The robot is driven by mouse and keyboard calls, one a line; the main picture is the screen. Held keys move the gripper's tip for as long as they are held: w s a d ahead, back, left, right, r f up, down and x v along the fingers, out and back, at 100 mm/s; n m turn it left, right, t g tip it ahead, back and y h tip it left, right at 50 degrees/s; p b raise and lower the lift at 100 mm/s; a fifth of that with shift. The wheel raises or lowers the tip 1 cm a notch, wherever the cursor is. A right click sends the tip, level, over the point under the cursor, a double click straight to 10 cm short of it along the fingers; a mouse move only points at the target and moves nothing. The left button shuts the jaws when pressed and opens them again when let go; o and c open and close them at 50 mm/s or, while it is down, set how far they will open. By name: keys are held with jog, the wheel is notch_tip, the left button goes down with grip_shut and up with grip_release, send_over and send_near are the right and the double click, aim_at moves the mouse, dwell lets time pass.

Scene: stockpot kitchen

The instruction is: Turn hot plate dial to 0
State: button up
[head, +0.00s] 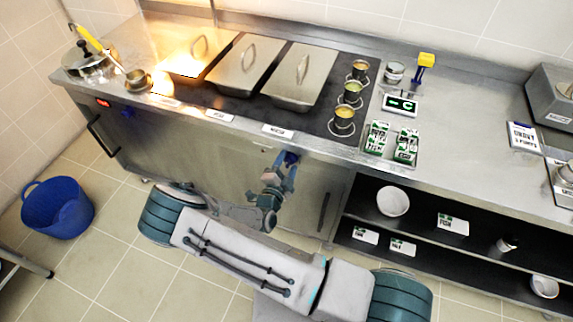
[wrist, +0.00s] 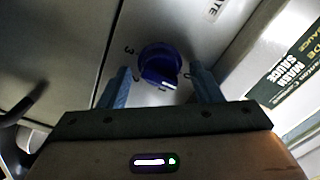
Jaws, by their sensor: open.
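The hot plate dial is a round blue knob on the steel front panel. In the wrist view the dial (wrist: 160,62) sits between and just beyond my two blue fingers, with a raised grip and a white mark at its lower side. A "3" shows on its left; other markings are partly hidden. My gripper (wrist: 157,85) is open, with one finger on each side of the dial and gaps visible. In the head view the dial (head: 291,158) shows small below the counter edge, with my gripper (head: 283,168) right in front of it.
Steel lidded pans (head: 300,78) and several small cups stand on the counter above. A second blue dial (head: 127,114) and a red display (head: 103,103) are farther left on the front. An open shelf (head: 425,212) is at right; a blue bucket (head: 57,208) stands on the floor.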

jog(key=b+v, duration=0.2)
jog(key=v, duration=1.1)
jog(key=shift+s+a, duration=0.15)
jog(key=shift+s, duration=0.2)
jog(key=shift+r, duration=0.1)
jog(key=s+d+r+m+g+h, duration=0.2)
jog(key=d+r+m+g, duration=0.55)
jog(key=m, duration=0.75)
jog(key=s+d+r+m+g+h, duration=0.1)
jog(key=d+r+m+g+h, duration=0.2)
jog(key=d+r+m+g, duration=0.85)
jog(key=s+r+m+t+y, duration=0.2)
jog(key=s+r+m+y, duration=0.2)
jog(key=m, duration=1.1)
jog(key=s+d+r+m+t+y, duration=0.1)
jog(key=s+r+m+t+y, duration=0.2)
jog(key=m, duration=1.1)
jog(key=shift+s+r+m+y, duration=0.35)
jog(key=shift+s+r+y, duration=0.95)
jog(key=shift+r+y, duration=0.8)
